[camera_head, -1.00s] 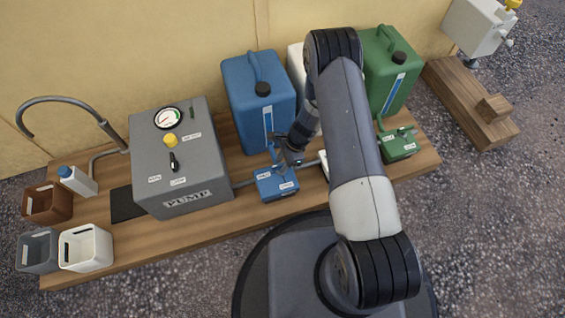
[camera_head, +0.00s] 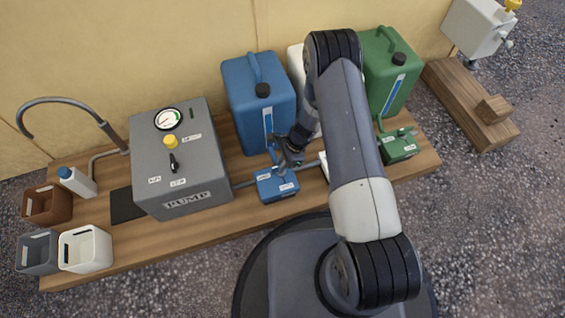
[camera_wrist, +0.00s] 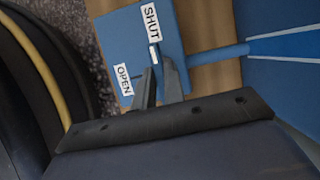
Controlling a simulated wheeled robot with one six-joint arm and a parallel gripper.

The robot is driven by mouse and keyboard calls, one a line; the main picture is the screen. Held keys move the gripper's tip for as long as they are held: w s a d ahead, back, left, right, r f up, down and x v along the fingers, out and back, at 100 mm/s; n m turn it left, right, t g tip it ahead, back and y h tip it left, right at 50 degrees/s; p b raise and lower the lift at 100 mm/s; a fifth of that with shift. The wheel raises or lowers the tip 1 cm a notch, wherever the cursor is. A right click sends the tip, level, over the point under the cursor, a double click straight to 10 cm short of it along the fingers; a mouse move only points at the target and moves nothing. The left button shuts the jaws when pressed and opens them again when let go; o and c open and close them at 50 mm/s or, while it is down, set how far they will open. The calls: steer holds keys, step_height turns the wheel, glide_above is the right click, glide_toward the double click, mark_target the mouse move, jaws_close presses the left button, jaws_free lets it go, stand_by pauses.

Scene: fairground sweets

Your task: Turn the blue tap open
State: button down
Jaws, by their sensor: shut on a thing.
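The blue tap (camera_head: 278,187) is a low blue box on the wooden board, in front of the blue canister. In the wrist view its top (camera_wrist: 190,30) carries a SHUT label (camera_wrist: 150,22) and an OPEN label (camera_wrist: 124,79). A small lever with a white tip (camera_wrist: 153,56) shows by the SHUT label, between my fingertips. My gripper (camera_wrist: 160,75) is shut on this lever, and its fingers hide most of it. In the head view my gripper (camera_head: 279,158) is over the back of the tap, partly hidden by my arm.
The grey pump (camera_head: 180,165) stands left of the tap. The blue canister (camera_head: 250,105) is close behind. A green canister (camera_head: 385,75) and green tap (camera_head: 398,147) are to the right. Several small bins, including a white one (camera_head: 85,250), stand at the left.

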steer(key=n, duration=0.2)
steer(key=n+g+h+b, duration=0.1)
steer(key=n, duration=0.1)
steer(key=shift+w+a+f+n+b, duration=0.1)
steer(key=shift+w+n+b, duration=0.05)
steer(key=shift+n+b, duration=0.2)
steer(key=n, duration=0.2)
steer(key=n+g+h+b, duration=0.1)
steer(key=n, duration=0.1)
steer(key=shift+a+n+g, duration=0.1)
steer(key=shift+n+g, duration=0.2)
steer(key=shift+n, duration=0.05)
steer(key=n+h, duration=0.1)
steer(key=n, duration=0.1)
steer(key=n+h+b, duration=0.1)
steer(key=n, duration=0.1)
steer(key=shift+w+a+g, duration=0.1)
steer(key=shift+g, duration=0.2)
steer(key=shift+a+n+h+b, duration=0.1)
steer(key=shift+n+h+b, duration=0.5)
steer(key=shift+n, duration=1.5)
steer(key=shift+h, duration=0.3)
steer(key=c, duration=1.5)
jaws_free()
